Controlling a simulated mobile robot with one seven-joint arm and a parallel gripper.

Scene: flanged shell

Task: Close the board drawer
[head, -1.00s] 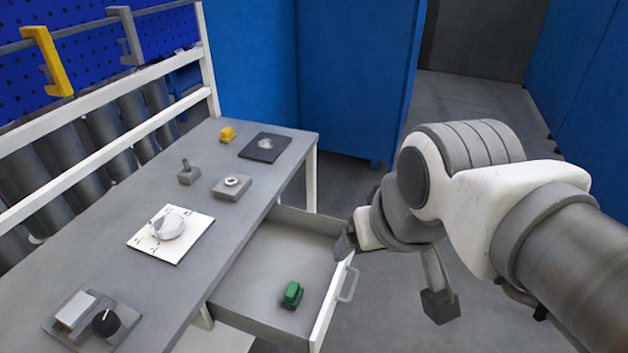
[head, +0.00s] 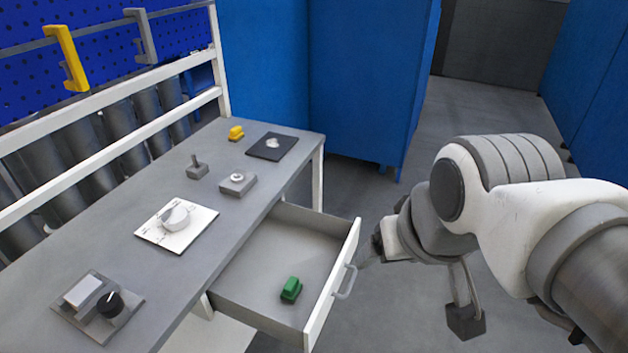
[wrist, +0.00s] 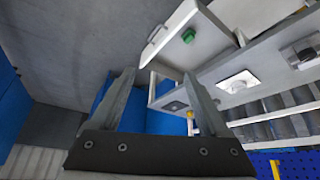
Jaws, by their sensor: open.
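The board drawer (head: 258,265) is pulled out from the grey workbench, its white front (head: 332,285) facing right with a grey bar handle (head: 345,282). A green block (head: 291,289) lies inside it. My gripper (head: 372,252) is just right of the drawer front, near its far end and the handle; it looks apart from both, though the fingertips are small and partly hidden by my wrist. In the wrist view my gripper (wrist: 160,88) has its two fingers spread with nothing between them. The drawer also shows there (wrist: 208,50), with its handle (wrist: 158,34) beyond the fingertips.
The workbench top (head: 130,215) carries a white dial plate (head: 160,235), a switch panel (head: 75,312), a yellow block (head: 236,133) and a dark pad (head: 280,148). Blue panels (head: 365,80) stand behind.

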